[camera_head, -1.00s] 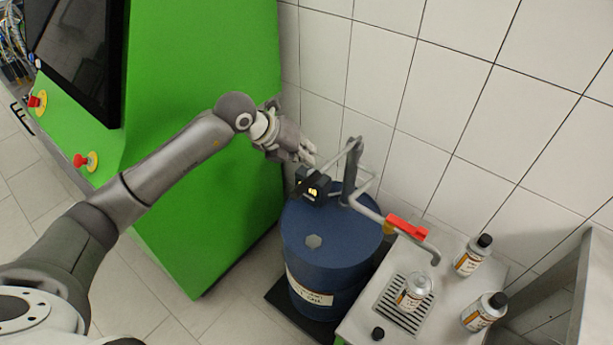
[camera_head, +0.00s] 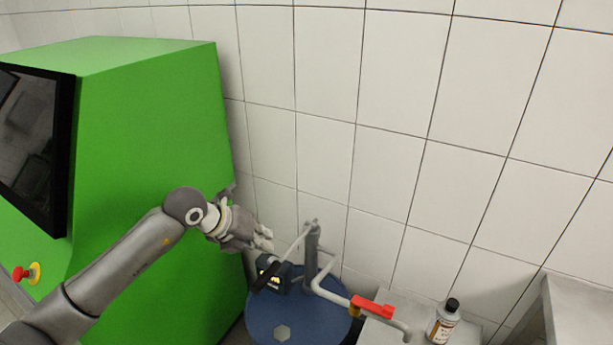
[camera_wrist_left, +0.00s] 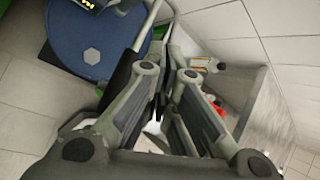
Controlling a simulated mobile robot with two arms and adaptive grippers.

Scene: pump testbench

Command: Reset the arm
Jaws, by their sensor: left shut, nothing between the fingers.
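My left gripper (camera_head: 265,238) is at the end of my left arm, which reaches in from the lower left. It is shut and empty, just above and behind the dark pump unit with a lit display (camera_head: 275,275) on the blue drum (camera_head: 300,322). Whether it touches the pump's lever is hard to tell. In the left wrist view, my left gripper's fingers (camera_wrist_left: 172,45) point up the picture. The blue drum (camera_wrist_left: 85,60) shows there at the upper left. My right gripper is not in view.
A green cabinet (camera_head: 150,170) with a dark screen and a red button (camera_head: 22,273) stands left of the drum. A bent grey pipe with a red handle (camera_head: 372,307) runs right, near a bottle (camera_head: 444,322). A white tiled wall (camera_head: 400,120) is close behind.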

